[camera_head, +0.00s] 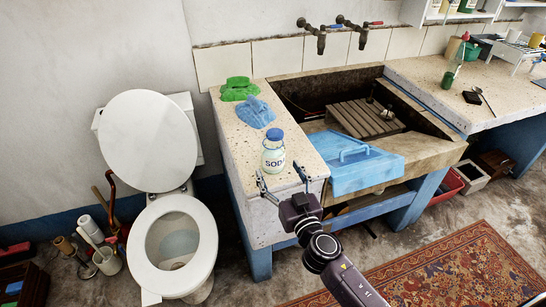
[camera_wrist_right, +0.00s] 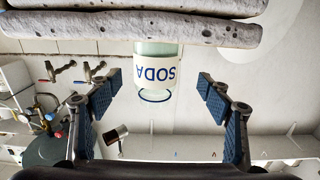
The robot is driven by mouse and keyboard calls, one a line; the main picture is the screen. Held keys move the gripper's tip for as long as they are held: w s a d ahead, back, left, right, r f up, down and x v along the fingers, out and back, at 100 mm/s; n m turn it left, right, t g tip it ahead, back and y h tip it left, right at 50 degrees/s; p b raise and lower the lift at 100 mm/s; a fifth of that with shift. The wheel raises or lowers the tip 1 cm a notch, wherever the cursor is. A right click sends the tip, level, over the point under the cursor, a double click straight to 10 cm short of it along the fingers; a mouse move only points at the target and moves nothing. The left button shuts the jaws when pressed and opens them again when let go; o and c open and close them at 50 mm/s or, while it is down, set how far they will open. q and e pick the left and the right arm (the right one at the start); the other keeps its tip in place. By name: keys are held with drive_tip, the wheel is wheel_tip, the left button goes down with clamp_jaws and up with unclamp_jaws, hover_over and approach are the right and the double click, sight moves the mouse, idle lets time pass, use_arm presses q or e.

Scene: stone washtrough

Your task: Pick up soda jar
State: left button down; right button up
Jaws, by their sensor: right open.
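The soda jar (camera_head: 273,158) is a pale glass jar with a blue lid and a "SODA" label. It stands upright near the front end of the speckled stone ledge (camera_head: 235,155), left of the trough. My right gripper (camera_head: 281,178) is open at the front edge of the ledge, just in front of the jar, with its fingers pointing towards it. In the right wrist view the picture is upside down, and the jar (camera_wrist_right: 156,72) shows between the two open fingers (camera_wrist_right: 158,85), beyond their tips. Nothing is held. My left gripper is not in view.
A blue cloth (camera_head: 255,113) and a green cloth (camera_head: 239,89) lie behind the jar on the ledge. A blue washboard-like panel (camera_head: 362,168) lies to its right, by the sunken trough. A toilet (camera_head: 172,240) stands left. A patterned rug (camera_head: 460,265) covers floor at lower right.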

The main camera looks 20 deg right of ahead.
drive_tip(key=w, duration=0.4)
drive_tip(key=w+p, duration=0.1)
drive_tip(key=w, duration=0.2)
drive_tip(key=shift+w+d+f, duration=0.1)
drive_tip(key=shift+d+f, duration=0.05)
drive_tip(key=shift+d, duration=0.1)
drive_tip(key=c, duration=1.5)
drive_tip(key=shift+r+p, duration=0.5)
drive_tip(key=shift+r, duration=0.4)
wheel_tip(320, 180, up, 18)
drive_tip(key=p, duration=0.6)
drive_tip(key=shift+r, duration=0.2)
